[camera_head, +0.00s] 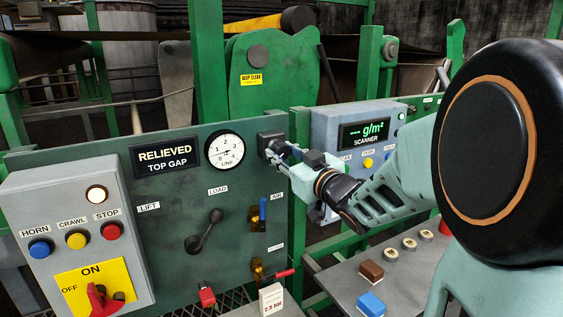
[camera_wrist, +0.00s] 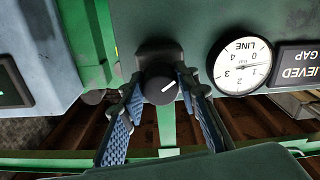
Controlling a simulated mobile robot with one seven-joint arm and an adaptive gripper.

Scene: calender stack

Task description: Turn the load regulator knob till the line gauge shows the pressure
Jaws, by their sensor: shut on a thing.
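The load regulator knob (camera_wrist: 158,88) is black and round, with a white pointer line slanting to the upper right in the wrist view. My gripper (camera_wrist: 160,100) has its blue-padded fingers on both sides of it and is shut on it. In the head view my gripper (camera_head: 279,150) reaches the panel from the right and hides most of the knob. The line gauge (camera_head: 225,150) is a white dial marked 0 to 4, left of the knob. It appears upside down in the wrist view (camera_wrist: 242,65). Its thin needle is too small to read surely. A card (camera_head: 271,300) reads 2.5 bar.
A black sign (camera_head: 165,157) reads RELIEVED TOP GAP. Below the gauge are a dark lever (camera_head: 204,232), a blue-handled valve (camera_head: 262,214) and a red-handled valve (camera_head: 280,273). A button box (camera_head: 70,240) stands left, a scanner box (camera_head: 350,130) right.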

